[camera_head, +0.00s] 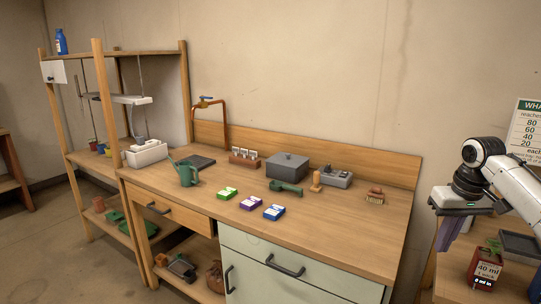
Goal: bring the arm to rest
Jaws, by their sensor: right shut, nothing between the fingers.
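My right arm comes in from the right edge. Its white links and dark wrist lead to the right gripper (448,236), which points down beside the wooden side table at the right. The gripper is shut and nothing shows between its fingers. It is apart from the red box with a "40 ml" label (487,269), which stands lower and to its right. My left gripper is out of view.
The wooden counter (335,225) holds a green watering can (187,174), several seed packets (250,202), a grey lidded box (288,166), a green trowel (285,187) and a brush (375,196). A shelf rack (98,120) stands left. The counter's front right is clear.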

